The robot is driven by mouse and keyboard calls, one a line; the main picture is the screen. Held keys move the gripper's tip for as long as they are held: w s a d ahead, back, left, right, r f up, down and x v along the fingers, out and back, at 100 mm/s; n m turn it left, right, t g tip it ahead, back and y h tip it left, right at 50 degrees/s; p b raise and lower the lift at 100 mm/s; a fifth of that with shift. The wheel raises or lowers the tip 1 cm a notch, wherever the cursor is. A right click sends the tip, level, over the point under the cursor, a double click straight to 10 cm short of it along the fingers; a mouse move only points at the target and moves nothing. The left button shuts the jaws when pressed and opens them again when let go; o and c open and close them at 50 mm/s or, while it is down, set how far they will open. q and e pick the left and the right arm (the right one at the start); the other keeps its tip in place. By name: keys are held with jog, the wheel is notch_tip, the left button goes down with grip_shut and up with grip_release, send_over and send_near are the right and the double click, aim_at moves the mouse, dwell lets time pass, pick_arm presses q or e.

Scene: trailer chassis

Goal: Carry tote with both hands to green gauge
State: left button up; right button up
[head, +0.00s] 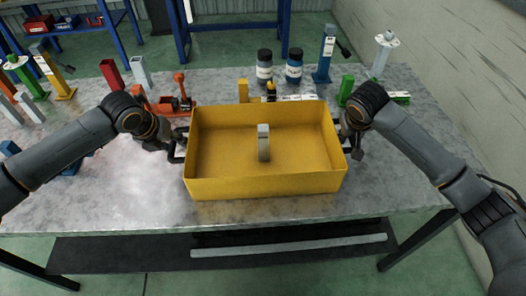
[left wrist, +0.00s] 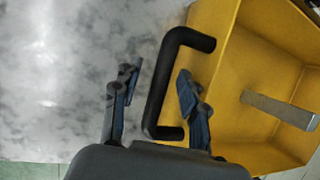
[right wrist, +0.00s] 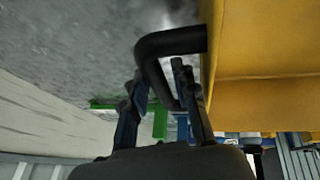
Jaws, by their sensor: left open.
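The yellow tote (head: 265,186) sits on the grey metal table, with a grey upright block (head: 263,145) inside. My left gripper (head: 178,145) is open at the tote's left side. In the left wrist view its fingers (left wrist: 156,88) stand either side of the black left handle (left wrist: 158,85), apart from it. My right gripper (head: 347,145) is at the right side. In the right wrist view its fingers (right wrist: 158,82) straddle the black right handle (right wrist: 152,50); whether they grip it is unclear. A green stand with a round top (head: 25,76), seemingly the green gauge, is at the far left.
Behind the tote stand dark and blue bottles (head: 294,68), a blue post (head: 325,58), a white round-topped stand (head: 383,55) and an orange tool (head: 180,95). Red and silver blocks (head: 112,75) stand back left.

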pick_arm(q)
jog(key=shift+c, duration=0.5)
pick_arm(e)
jog(key=shift+c, duration=0.5)
pick_arm(q)
jog(key=c, duration=0.3)
pick_arm(e)
jog(key=c, duration=0.3)
pick_arm(q)
grip_shut()
pick_arm(e)
grip_shut()
pick_arm(q)
jog(key=shift+r, duration=0.1)
pick_arm(e)
jog(key=shift+r, duration=0.1)
